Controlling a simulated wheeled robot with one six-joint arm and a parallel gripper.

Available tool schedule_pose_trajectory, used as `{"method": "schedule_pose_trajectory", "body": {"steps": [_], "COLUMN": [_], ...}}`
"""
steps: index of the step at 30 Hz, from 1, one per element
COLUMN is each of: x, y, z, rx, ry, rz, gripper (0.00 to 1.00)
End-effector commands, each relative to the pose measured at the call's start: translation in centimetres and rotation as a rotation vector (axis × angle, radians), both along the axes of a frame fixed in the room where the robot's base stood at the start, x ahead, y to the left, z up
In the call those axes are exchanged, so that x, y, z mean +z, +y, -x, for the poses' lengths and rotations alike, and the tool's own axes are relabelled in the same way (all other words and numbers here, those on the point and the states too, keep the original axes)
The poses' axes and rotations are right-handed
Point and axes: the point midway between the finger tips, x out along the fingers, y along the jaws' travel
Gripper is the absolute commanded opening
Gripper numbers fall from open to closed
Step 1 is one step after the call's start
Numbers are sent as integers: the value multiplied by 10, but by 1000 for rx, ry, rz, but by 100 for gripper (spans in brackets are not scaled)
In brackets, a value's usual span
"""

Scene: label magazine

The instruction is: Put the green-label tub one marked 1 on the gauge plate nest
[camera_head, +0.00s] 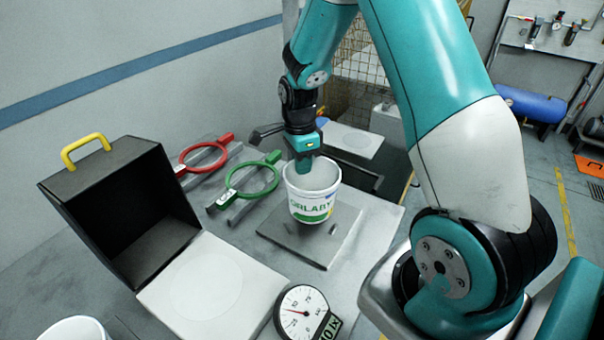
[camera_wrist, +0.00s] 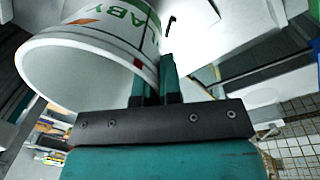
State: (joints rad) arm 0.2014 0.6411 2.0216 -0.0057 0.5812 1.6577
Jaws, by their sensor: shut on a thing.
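The white tub (camera_head: 311,190) with a green-lettered label is upright in the head view. My gripper (camera_head: 303,166) is shut on its rim at the back left side. In the wrist view the tub (camera_wrist: 95,62) fills the upper left, with my gripper's fingers (camera_wrist: 156,88) at its rim. I cannot make out a number 1 on it. A dark grey square plate (camera_head: 273,230) lies under the tub; I cannot tell whether the tub touches it. Which part is the gauge plate nest is not clear from its look.
A dial gauge (camera_head: 302,311) stands at the front. A white plate with a faint circle (camera_head: 200,285) lies beside an open black box (camera_head: 110,200) with a yellow handle. Red (camera_head: 202,157) and green (camera_head: 252,178) ring tools lie behind. Another white tub (camera_head: 75,330) is at the lower left.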

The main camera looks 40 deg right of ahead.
Motion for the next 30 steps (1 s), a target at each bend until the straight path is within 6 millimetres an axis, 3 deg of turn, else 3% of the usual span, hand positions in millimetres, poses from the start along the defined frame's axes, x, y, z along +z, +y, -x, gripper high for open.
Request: {"method": "schedule_pose_trajectory", "body": {"steps": [9, 21, 22, 24, 30], "x": [-38, -45, -44, -44, -43], "y": [0, 0, 0, 0, 0], "z": [1, 0, 0, 0, 0], "rx": [0, 0, 0, 0, 0], "ry": [3, -1, -1, -1, -1], "rz": [-1, 0, 0, 0, 0], "gripper": [0, 0, 13, 29, 32]}}
